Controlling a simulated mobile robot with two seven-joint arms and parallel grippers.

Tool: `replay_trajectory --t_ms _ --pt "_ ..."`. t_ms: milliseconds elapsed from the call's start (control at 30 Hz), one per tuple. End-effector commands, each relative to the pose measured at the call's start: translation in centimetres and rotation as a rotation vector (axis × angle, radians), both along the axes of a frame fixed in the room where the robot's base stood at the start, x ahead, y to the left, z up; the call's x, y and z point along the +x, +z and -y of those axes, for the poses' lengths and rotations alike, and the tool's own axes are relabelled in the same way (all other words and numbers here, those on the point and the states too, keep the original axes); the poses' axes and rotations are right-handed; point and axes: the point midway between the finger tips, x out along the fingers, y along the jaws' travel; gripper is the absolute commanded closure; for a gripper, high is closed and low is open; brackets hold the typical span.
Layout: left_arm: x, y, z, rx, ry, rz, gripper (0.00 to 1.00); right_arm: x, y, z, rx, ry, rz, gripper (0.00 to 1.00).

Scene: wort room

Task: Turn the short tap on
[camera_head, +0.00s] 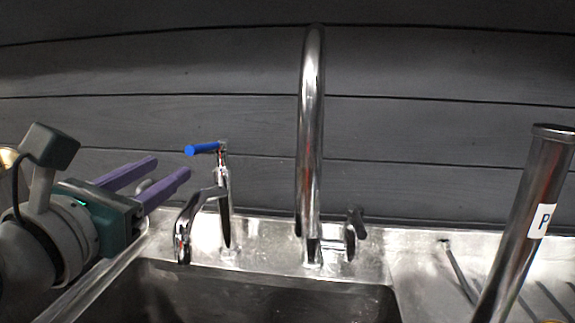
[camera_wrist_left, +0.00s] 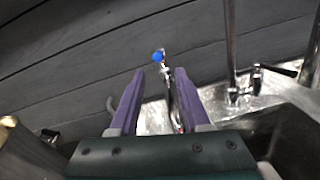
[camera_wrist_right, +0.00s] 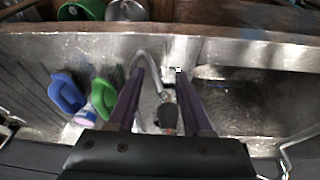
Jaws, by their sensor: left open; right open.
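The short tap (camera_head: 225,205) stands at the sink's back left, with a chrome spout curving down to the left and a blue lever (camera_head: 203,148) on top pointing left. My left gripper (camera_head: 171,167) is open and empty, left of the blue lever, its purple fingers pointing toward the tap. In the left wrist view the blue lever end (camera_wrist_left: 158,57) shows beyond and between the fingertips, apart from them. My right gripper (camera_wrist_right: 160,72) is open in its wrist view; a curved chrome pipe (camera_wrist_right: 151,57) and a dark knob (camera_wrist_right: 167,115) show between its fingers.
A tall chrome tap (camera_head: 311,130) with a side handle (camera_head: 356,222) stands right of the short tap. The dark sink basin (camera_head: 250,297) lies below. A metal cylinder labelled P (camera_head: 520,215) leans at right. Blue (camera_wrist_right: 67,92) and green (camera_wrist_right: 103,97) items lie on the ribbed drainer.

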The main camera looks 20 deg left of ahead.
Motion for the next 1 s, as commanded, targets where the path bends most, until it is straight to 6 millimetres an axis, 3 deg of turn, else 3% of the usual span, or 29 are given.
replay_trajectory --t_ms 167,600,1000 --pt "1.4 0.1 -0.6 -0.034 0.014 0.021 0.53 0.0 -0.3 0.0 0.000 0.000 0.001 0.50" --pt "8.4 -0.1 -2.0 -0.026 0.011 0.017 0.53 0.0 -3.0 0.0 0.000 0.001 0.002 0.50" --pt "9.7 0.1 -2.2 -0.027 0.010 0.012 0.53 0.0 -3.4 0.1 -0.004 0.004 0.001 0.50"
